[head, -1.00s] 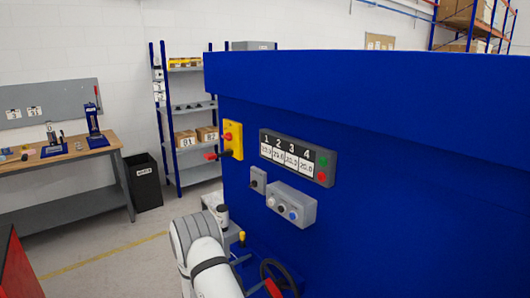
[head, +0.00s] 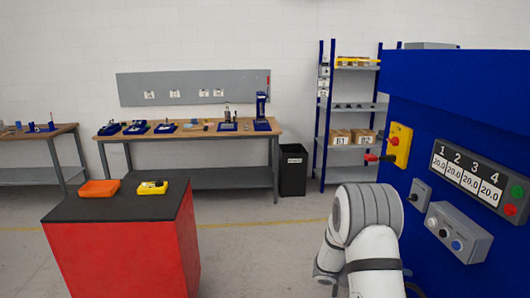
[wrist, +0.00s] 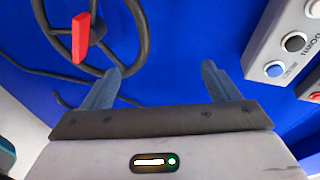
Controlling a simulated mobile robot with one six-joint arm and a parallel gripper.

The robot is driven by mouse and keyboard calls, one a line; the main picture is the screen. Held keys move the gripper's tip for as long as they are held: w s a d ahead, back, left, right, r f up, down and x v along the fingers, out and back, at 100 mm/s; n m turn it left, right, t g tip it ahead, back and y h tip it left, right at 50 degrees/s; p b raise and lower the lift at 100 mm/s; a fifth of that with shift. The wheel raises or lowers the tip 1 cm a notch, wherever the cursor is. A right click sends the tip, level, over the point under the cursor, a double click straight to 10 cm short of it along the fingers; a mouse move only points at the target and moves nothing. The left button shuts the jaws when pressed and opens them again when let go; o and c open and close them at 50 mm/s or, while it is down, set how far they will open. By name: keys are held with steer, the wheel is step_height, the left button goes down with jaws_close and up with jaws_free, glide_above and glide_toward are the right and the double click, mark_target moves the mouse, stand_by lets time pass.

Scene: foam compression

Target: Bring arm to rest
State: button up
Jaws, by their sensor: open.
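My gripper (wrist: 160,85) shows in the wrist view with its two fingers wide apart and nothing between them. It faces the blue machine wall (wrist: 165,40). A black handwheel (wrist: 118,68) with a red handle (wrist: 80,38) is at the upper left of that view, just beyond the left finger. A grey button box (wrist: 285,45) with blue, black and white buttons is at the right. In the head view my white and grey arm stands in front of the blue machine (head: 440,95); the gripper is hidden there.
A red cabinet (head: 125,255) with a black top holds an orange item (head: 99,188) and a yellow device (head: 152,188). A workbench (head: 190,137), a black bin (head: 293,170) and a blue shelf rack (head: 350,125) stand at the back wall. Floor between cabinet and machine is clear.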

steer(key=s+a+r+m+t+y+b, duration=0.3)
steer(key=s+a+m+y, duration=0.4)
steer(key=m, duration=1.1)
steer(key=s+a+r+m+t+y+b, duration=0.2)
steer(key=s+a+r+m+y, duration=0.4)
steer(key=s+a+m, duration=0.9)
steer(key=shift+s+a+r+m+t+y+b, duration=0.3)
steer(key=shift+s+m+y+b, duration=0.35)
steer(key=shift+m+y, duration=0.65)
steer(key=shift+f, duration=0.1)
stand_by(0.5)
